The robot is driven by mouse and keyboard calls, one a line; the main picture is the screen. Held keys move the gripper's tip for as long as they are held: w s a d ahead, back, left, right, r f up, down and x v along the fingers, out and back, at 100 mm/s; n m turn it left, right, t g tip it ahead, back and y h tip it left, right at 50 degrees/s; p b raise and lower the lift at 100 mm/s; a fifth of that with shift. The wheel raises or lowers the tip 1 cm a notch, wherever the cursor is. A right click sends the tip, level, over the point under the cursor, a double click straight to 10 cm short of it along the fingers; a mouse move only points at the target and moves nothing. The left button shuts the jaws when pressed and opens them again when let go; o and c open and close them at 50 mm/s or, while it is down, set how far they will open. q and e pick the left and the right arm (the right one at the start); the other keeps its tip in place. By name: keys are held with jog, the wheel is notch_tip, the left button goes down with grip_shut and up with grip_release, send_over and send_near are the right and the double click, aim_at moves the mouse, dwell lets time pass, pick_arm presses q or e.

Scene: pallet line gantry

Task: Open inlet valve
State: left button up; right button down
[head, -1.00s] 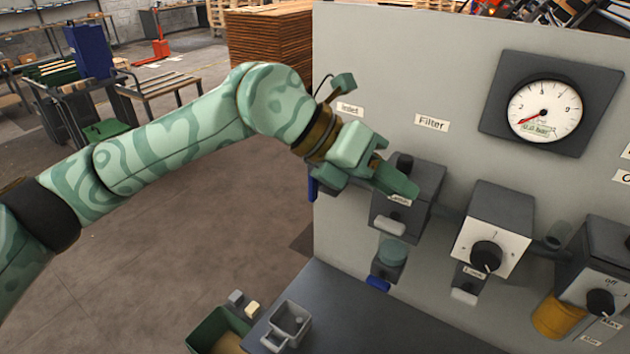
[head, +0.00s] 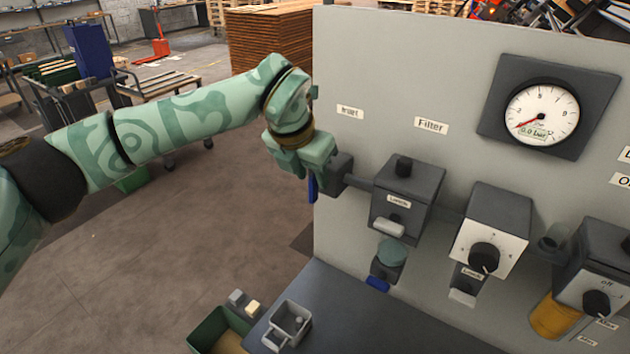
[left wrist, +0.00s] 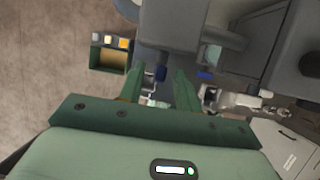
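The inlet valve is a dark grey block (head: 337,174) at the left edge of the panel, below a label that reads "Inlet". Its blue lever (head: 312,188) hangs down on its left side, partly hidden by my gripper. My left gripper (head: 313,160) is at the valve, just above the lever. My right gripper is not in view.
The filter block (head: 405,195), a regulator with a black knob (head: 485,257) and an off-marked block (head: 600,280) stick out right of the valve. The gauge (head: 543,111) reads 0.0 bar. A green bin (head: 208,330) and grey cup (head: 288,327) are below.

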aim_at(312, 176)
pick_arm(q)
jog(key=shift+x, duration=1.9)
grip_shut()
